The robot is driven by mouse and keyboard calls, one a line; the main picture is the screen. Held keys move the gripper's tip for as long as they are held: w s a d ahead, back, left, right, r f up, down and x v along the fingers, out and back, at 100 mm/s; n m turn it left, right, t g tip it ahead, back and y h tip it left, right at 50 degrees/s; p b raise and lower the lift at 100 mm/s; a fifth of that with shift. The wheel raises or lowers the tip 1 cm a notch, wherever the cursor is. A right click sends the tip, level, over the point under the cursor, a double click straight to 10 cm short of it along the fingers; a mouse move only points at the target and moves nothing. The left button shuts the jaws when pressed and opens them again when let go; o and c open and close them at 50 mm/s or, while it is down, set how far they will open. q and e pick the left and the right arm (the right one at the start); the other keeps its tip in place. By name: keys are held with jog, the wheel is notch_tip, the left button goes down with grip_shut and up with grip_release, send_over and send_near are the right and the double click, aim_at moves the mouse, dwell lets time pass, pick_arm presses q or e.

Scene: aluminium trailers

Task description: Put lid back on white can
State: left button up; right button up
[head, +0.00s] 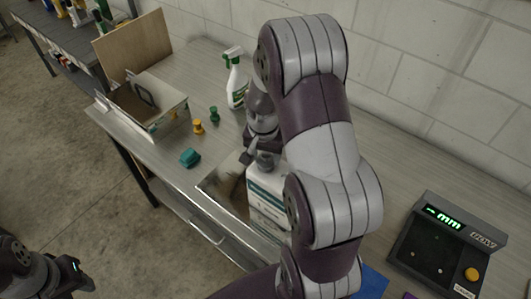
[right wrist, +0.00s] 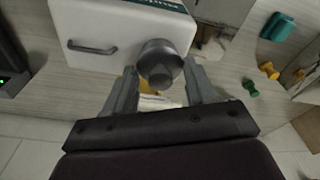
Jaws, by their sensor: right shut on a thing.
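The white can (head: 267,205) stands on the bench below my right arm, with a teal label band. In the right wrist view the can (right wrist: 90,35) shows its pale top and a dark handle. A grey round lid (right wrist: 161,62) is over the can's top at one edge. My right gripper (right wrist: 162,76) is shut on the lid, one finger on each side. In the head view the right gripper (head: 263,160) is at the can's top, partly hidden by my arm. I cannot tell whether the lid touches the can's opening. My left gripper (head: 82,278) is low at the left, away from the bench.
A spray bottle (head: 236,80), green (head: 214,114) and yellow (head: 198,127) small pieces and a teal block (head: 190,158) stand behind the can. A black meter (head: 446,245) is at the right.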

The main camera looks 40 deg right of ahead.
dwell(0.4)
jog(key=o, duration=1.4)
notch_tip(320, 180, up, 7)
jog(key=p, duration=0.6)
grip_shut()
jog(key=shift+f+b, duration=0.3)
jog(key=shift+b, duration=0.05)
dwell(0.6)
jog(key=shift+f+b, duration=1.6)
jog(key=shift+f, duration=0.4)
